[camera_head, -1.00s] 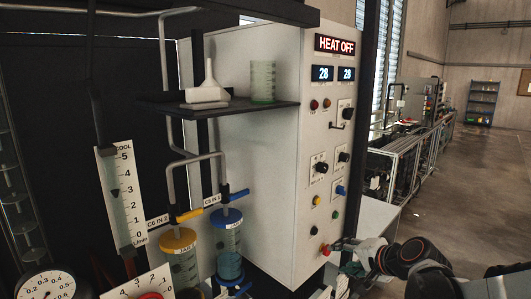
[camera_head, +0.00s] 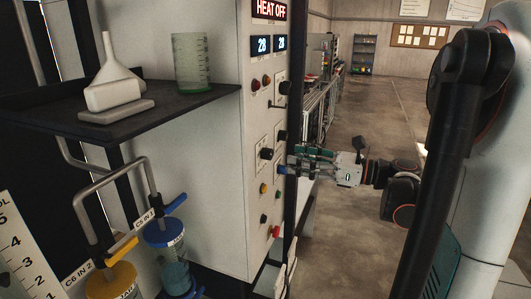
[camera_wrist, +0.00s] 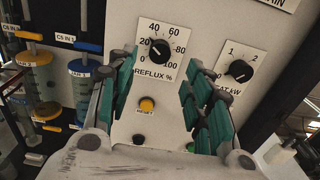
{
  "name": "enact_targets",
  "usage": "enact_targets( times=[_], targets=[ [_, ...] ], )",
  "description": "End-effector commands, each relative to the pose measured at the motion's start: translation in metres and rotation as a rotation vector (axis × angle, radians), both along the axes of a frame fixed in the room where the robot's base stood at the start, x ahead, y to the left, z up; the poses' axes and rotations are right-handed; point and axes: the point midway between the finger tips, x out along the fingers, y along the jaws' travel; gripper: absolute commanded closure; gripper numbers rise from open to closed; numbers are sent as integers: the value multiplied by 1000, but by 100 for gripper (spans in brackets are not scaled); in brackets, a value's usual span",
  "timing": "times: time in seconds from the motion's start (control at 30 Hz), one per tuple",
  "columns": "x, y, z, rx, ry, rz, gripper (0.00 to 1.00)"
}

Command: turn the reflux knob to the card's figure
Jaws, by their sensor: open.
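The reflux knob (camera_wrist: 160,48) is black, on a white plate marked REFLUX % from 0 to 100, in the wrist view. Its white mark appears to point to the lower left, near 0; it is too small to be sure. In the head view it is the left black knob (camera_head: 267,153) on the white panel. My gripper (camera_wrist: 165,85) is open and empty, its green-padded fingers apart on either side of the plate's lower part. In the head view my gripper (camera_head: 292,161) is in front of the panel, right of the knob. I cannot make out a card.
A heat knob (camera_wrist: 239,70) marked kW sits right of the reflux plate. A yellow reset button (camera_wrist: 147,104) is below it. A black shelf (camera_head: 190,103) with a funnel (camera_head: 112,75) and a green beaker (camera_head: 192,62) juts out left of the panel. Open floor lies to the right.

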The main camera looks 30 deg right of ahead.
Motion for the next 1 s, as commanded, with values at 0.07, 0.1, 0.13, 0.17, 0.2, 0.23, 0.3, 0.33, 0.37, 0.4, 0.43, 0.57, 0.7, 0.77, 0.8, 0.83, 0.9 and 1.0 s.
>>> enact_targets(
  times=[0.07, 0.1, 0.13, 0.17, 0.2, 0.23, 0.3, 0.33, 0.37, 0.4, 0.43, 0.57, 0.7, 0.77, 0.8, 0.83, 0.9, 1.0],
  targets=[
    [8, 8, 0, -1, -1, 4, 53],
    [13, 11, 0, -1, 0, 3, 53],
    [16, 13, 0, -1, 0, 3, 53],
    [19, 16, 0, -1, 0, 3, 53],
    [23, 19, 0, -1, 0, 3, 53],
    [26, 21, 0, -1, 0, 3, 53],
    [33, 26, 0, -2, 0, 3, 53],
    [36, 29, 0, -2, 0, 3, 53],
    [39, 31, 0, -2, 0, 3, 53],
    [43, 34, 0, -2, 0, 3, 53],
    [46, 36, 0, -2, 0, 3, 53],
    [57, 45, 0, -2, 0, 1, 53],
    [57, 44, 0, -2, 0, 0, 53],
    [58, 46, -1, -3, 0, 0, 53],
    [60, 47, -1, -3, 0, 0, 53],
    [61, 48, -1, -3, 0, 0, 53],
    [62, 49, -1, -3, 0, 0, 53],
    [63, 49, 0, -3, 0, 0, 53]
  ],
)
